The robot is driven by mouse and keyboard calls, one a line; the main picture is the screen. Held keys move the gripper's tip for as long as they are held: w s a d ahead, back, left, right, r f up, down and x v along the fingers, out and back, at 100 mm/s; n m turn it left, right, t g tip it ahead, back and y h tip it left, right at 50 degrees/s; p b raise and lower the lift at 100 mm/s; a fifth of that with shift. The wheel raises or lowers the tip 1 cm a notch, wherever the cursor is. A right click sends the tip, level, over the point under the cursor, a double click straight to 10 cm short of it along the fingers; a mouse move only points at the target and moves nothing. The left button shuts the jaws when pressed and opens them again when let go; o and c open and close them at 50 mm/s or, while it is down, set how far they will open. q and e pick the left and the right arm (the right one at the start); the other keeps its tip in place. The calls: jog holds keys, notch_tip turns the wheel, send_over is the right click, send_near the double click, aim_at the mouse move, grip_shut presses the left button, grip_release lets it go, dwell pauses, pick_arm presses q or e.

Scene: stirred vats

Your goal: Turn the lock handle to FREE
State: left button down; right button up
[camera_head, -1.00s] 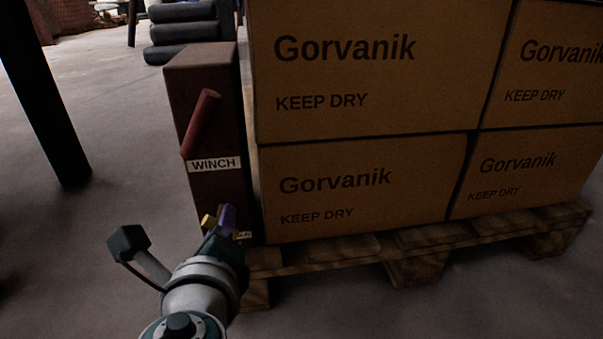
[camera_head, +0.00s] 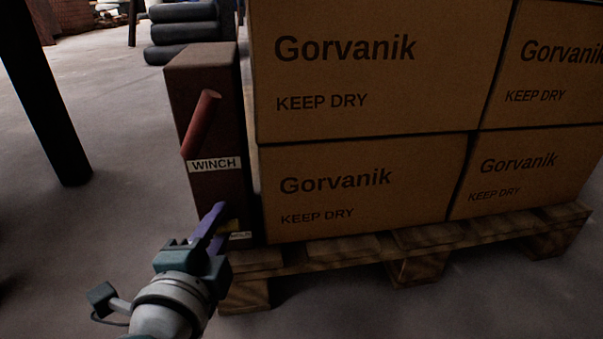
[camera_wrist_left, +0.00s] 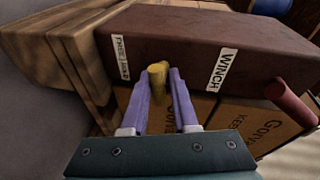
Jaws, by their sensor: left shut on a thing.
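A dark red-brown post with a "WINCH" label (camera_head: 214,164) stands left of the stacked boxes. Low on it is a small yellow handle (camera_wrist_left: 158,76), taken as the lock handle. In the head view it is mostly hidden by my fingers. My left gripper (camera_head: 218,215) has purple fingers, which are shut on the yellow handle, one on each side in the left wrist view (camera_wrist_left: 162,82). A small white label (camera_wrist_left: 121,57) beside it reads "FREE" at one end; the other word is unclear. My right gripper is not in view.
A red lever (camera_head: 201,122) sticks out of the post above the "WINCH" label. Cardboard boxes (camera_head: 375,75) stand on a wooden pallet (camera_head: 430,237) close to the post's right. Dark rolls (camera_head: 183,32) lie behind. The floor at left is open, apart from a black pillar (camera_head: 45,95).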

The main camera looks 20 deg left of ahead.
pick_arm(q)
jog(key=n+t, duration=0.1)
jog(key=n, duration=0.2)
jog(key=shift+n, duration=0.3)
jog(key=shift+n+t+h, duration=0.3)
jog(key=shift+n+t, duration=0.2)
jog(key=shift+n, duration=1)
jog(key=c, duration=0.7)
grip_release()
jog(key=shift+f, duration=0.1)
jog(key=shift+s, duration=0.1)
jog(key=p+v, duration=0.2)
jog(key=v, duration=0.8)
